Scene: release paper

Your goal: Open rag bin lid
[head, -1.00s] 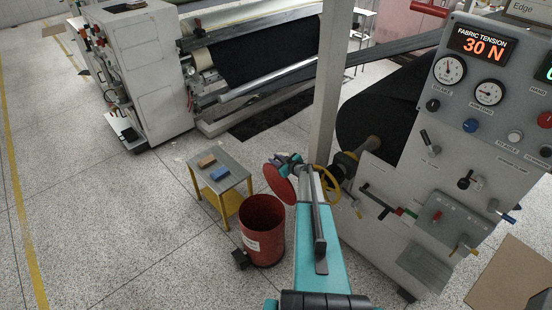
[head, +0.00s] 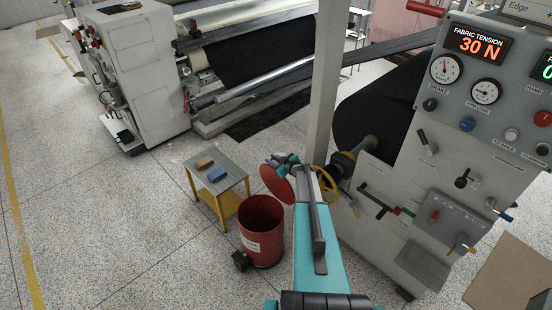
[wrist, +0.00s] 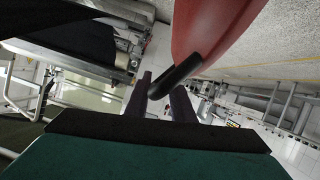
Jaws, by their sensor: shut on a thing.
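The red rag bin (head: 262,240) stands upright on the floor in the head view, with its top open and a pale label on its side. Its round red lid (head: 275,184) is tipped up steeply at the bin's back right rim. In the wrist view the lid (wrist: 215,28) fills the top middle, with its black bar handle (wrist: 178,74) between my fingers. My gripper (wrist: 162,97) is shut on this handle. In the head view my gripper (head: 284,160) is small and partly hidden by the lid and my arm.
A small yellow-legged table (head: 232,183) with a tan block (head: 204,162) and a blue block (head: 217,175) stands left of the bin. A grey control console (head: 440,200) stands close on the right. The floor at left is clear.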

